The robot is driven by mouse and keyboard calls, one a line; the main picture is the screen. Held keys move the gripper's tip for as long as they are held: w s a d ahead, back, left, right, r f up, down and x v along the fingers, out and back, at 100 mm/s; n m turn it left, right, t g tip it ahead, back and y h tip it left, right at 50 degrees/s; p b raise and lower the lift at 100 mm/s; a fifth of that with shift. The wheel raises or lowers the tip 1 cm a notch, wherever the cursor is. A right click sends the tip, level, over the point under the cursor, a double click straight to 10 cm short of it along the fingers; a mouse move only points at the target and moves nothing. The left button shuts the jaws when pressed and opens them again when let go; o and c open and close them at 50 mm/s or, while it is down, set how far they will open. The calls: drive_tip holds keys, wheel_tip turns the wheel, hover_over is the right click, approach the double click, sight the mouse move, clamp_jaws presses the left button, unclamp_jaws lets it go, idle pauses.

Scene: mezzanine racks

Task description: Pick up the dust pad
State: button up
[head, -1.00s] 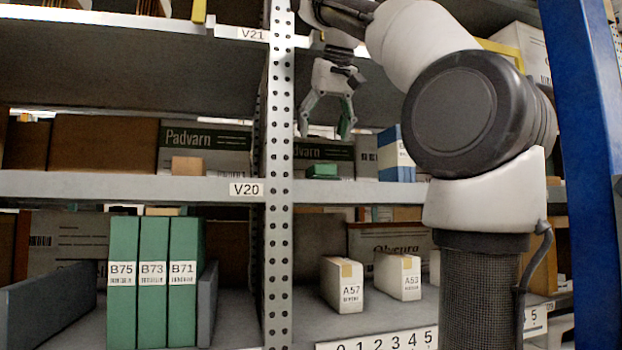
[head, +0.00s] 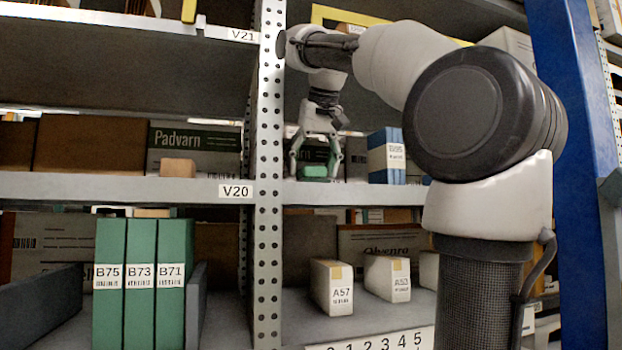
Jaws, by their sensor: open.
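A small green block (head: 314,171), which looks like the dust pad, lies on the middle shelf (head: 350,194) just right of the perforated upright. My gripper (head: 314,175) points down over it, with its fingers open. One finger is on each side of the block, with the tips low near the shelf surface. I cannot tell whether either finger touches the block. The block's far side is hidden.
A blue and white box (head: 386,156) stands right of my gripper. The perforated upright (head: 267,200) is close on its left. A Padvarn carton (head: 190,143) and a tan block (head: 178,168) are in the left bay. The upper shelf lies above.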

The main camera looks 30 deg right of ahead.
drive_tip(key=c, duration=1.1)
drive_tip(key=shift+r, duration=0.1)
drive_tip(key=shift+r, duration=0.5)
drive_tip(key=shift+s+a+r, duration=0.15)
drive_tip(key=shift+s+r, duration=0.1)
drive_tip(key=shift+s+a+f, duration=0.1)
drive_tip(key=shift+s+a, duration=0.7)
drive_tip(key=shift+s, duration=2)
drive_tip(key=shift+s+a+r, duration=0.1)
drive_tip(key=shift+s+a, duration=0.65)
drive_tip(key=shift+s, duration=2.05)
drive_tip(key=shift+s+a+f, duration=0.1)
drive_tip(key=shift+s+a, duration=0.7)
drive_tip(key=shift+s, duration=2)
